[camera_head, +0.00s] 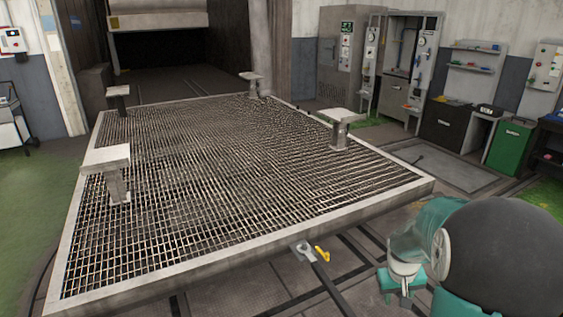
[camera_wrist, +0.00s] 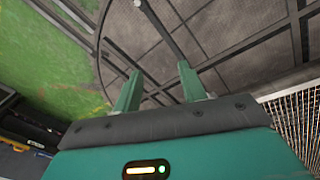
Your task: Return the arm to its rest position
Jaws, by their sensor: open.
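My gripper (camera_wrist: 158,84) shows in the wrist view with its two green fingers spread apart and nothing between them. Beyond the fingers lie the grey floor plates and dark rails (camera_wrist: 215,40). In the head view my arm is at the lower right, folded close to the camera. I cannot clearly make out the fingertips there. The arm is beside the near right edge of the grated turntable platform (camera_head: 220,190), with a visible gap to it.
Several pale-topped posts stand on the platform, one at the left (camera_head: 106,158). A yellow-handled latch (camera_head: 322,254) is at its near edge. Grey cabinets (camera_head: 340,55) and a green bin (camera_head: 508,148) line the right wall. Green floor (camera_wrist: 60,60) is open in the wrist view.

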